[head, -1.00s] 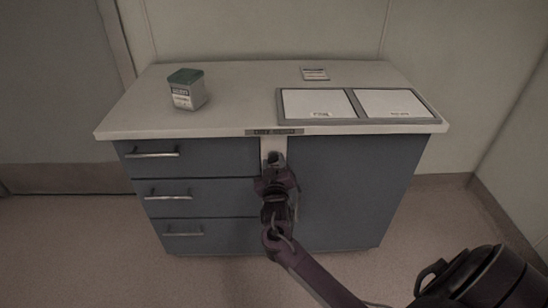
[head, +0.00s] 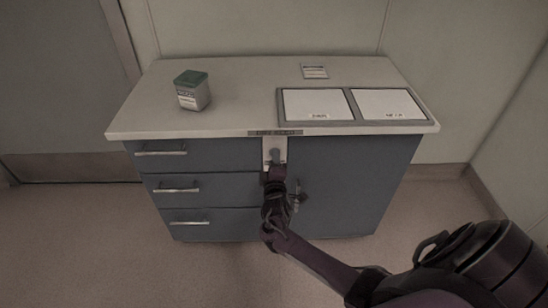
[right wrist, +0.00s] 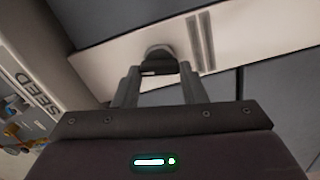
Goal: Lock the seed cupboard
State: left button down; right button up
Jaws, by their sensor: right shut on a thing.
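The seed cupboard is a blue-grey cabinet (head: 345,180) with a pale top and a door on the right. A pale upright plate (head: 267,147) sits between drawers and door, under the top's front label. A small grey knob-like latch (head: 277,155) stands out from it. My right gripper (head: 277,168) is at this latch from below. In the right wrist view its two fingers (right wrist: 158,82) are shut on the dark latch (right wrist: 158,55), in front of the pale plate. The gripper hides the plate's lower part. My left gripper is not in view.
Several drawers with bar handles (head: 177,189) are on the cabinet's left. On top are a green-lidded tin (head: 192,90), a two-panel tray (head: 350,123) and a small card (head: 314,71). The SEED label (right wrist: 38,92) shows in the right wrist view. Floor around is clear.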

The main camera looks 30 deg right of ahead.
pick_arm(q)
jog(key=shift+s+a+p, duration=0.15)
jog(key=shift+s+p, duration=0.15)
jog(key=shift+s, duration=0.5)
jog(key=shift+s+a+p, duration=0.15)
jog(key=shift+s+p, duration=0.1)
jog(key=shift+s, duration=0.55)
pick_arm(e)
jog(key=shift+f+n, duration=0.1)
jog(key=shift+n, duration=1.4)
jog(key=o, duration=1)
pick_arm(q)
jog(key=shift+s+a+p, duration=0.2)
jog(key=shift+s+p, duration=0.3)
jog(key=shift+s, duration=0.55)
pick_arm(e)
jog(key=v, duration=0.7)
jog(key=shift+s+a, duration=0.25)
jog(key=shift+s, duration=0.1)
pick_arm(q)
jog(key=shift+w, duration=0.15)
